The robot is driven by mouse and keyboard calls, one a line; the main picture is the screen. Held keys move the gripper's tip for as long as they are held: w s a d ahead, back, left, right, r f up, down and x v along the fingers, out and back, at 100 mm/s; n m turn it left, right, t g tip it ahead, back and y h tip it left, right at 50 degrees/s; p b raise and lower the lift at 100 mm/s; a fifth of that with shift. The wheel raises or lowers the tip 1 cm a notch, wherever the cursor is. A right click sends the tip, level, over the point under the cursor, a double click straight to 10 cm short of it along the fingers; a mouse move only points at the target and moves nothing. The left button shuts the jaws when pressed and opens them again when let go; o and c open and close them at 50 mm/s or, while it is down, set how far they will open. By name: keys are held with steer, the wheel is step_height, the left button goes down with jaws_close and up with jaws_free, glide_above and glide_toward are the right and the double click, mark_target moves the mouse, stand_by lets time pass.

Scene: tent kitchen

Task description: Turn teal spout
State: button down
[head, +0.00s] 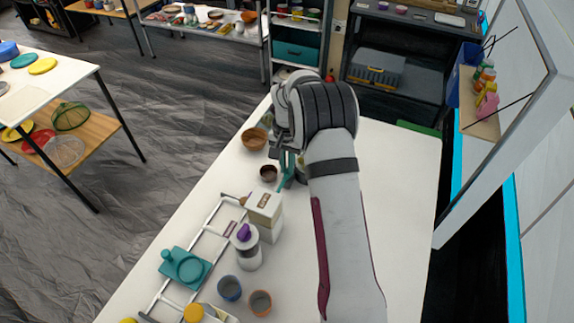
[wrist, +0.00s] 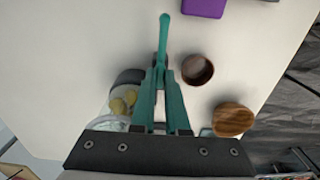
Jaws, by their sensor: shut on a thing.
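The teal spout (wrist: 164,38) is a slim bar with a rounded end, reaching up from between my fingertips in the wrist view. It shows in the head view as a short teal bar (head: 282,184) just below my gripper (head: 287,158). My gripper (wrist: 160,78) has teal fingers and is shut on the spout, with its tips around the bar's lower part. Left of the fingers is a clear container (wrist: 115,104) with yellow pieces and a dark part; it is partly hidden by the gripper. I cannot see where the spout joins it.
A small dark brown bowl (wrist: 197,70) stands close right of the fingers, with a wooden bowl (wrist: 232,119) beyond it. A carton (head: 264,213), a purple-topped bottle (head: 245,246) and two cups (head: 230,288) stand nearer on the white table (head: 402,190). The table's right side is clear.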

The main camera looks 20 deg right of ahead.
steer(key=shift+m, duration=0.3)
steer(key=m, duration=0.4)
steer(key=shift+m, duration=0.4)
steer(key=m, duration=1.3)
steer(key=shift+m, duration=0.4)
steer(key=c, duration=0.9)
jaws_free()
